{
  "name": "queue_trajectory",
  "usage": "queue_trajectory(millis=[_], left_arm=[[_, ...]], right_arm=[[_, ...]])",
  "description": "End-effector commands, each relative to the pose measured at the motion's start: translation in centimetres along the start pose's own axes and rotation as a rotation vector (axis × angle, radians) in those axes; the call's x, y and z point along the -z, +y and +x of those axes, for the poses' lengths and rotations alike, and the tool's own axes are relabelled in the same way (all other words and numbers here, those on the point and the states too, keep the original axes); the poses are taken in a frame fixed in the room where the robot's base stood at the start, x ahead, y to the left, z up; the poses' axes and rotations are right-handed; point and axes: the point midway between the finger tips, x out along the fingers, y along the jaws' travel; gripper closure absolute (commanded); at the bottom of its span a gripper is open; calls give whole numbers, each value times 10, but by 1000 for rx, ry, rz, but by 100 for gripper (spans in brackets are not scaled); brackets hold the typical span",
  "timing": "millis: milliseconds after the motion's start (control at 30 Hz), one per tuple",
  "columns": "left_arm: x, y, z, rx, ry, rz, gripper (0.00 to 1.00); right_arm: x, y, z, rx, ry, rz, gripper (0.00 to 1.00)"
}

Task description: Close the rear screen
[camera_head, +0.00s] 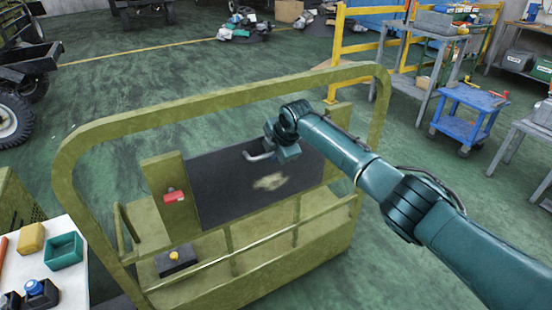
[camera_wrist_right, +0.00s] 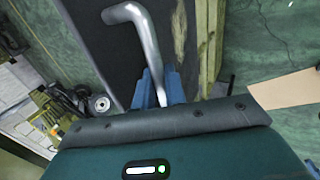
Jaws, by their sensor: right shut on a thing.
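The rear screen (camera_head: 225,195) is a dark flat panel with a pale scuffed patch, set inside an olive-green frame (camera_head: 150,122). It also shows as a dark surface in the right wrist view (camera_wrist_right: 105,45). I cannot tell how far open it stands. A bent silver handle (camera_wrist_right: 143,35) is on the screen and shows in the head view (camera_head: 256,156). My right gripper (camera_wrist_right: 156,88) is shut on the handle, its blue fingers on either side of the bar. In the head view this gripper (camera_head: 270,150) is partly hidden by its wrist. My left gripper is out of view.
A red piece (camera_head: 174,196) sits on the left post. A black box with a yellow knob (camera_head: 174,256) and a railing (camera_head: 235,245) are in front. A white table (camera_head: 75,275) holds small parts at lower left.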

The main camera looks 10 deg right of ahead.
Motion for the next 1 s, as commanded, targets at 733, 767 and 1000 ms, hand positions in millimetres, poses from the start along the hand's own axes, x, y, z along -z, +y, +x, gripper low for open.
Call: queue_trajectory(millis=[733,767,1000], left_arm=[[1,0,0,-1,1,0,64],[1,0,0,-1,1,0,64],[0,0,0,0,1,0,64]], right_arm=[[0,5,-1,-7,-2,-2,76],[0,4,-1,-7,-2,-2,74],[0,4,0,-6,-1,-2,70]])
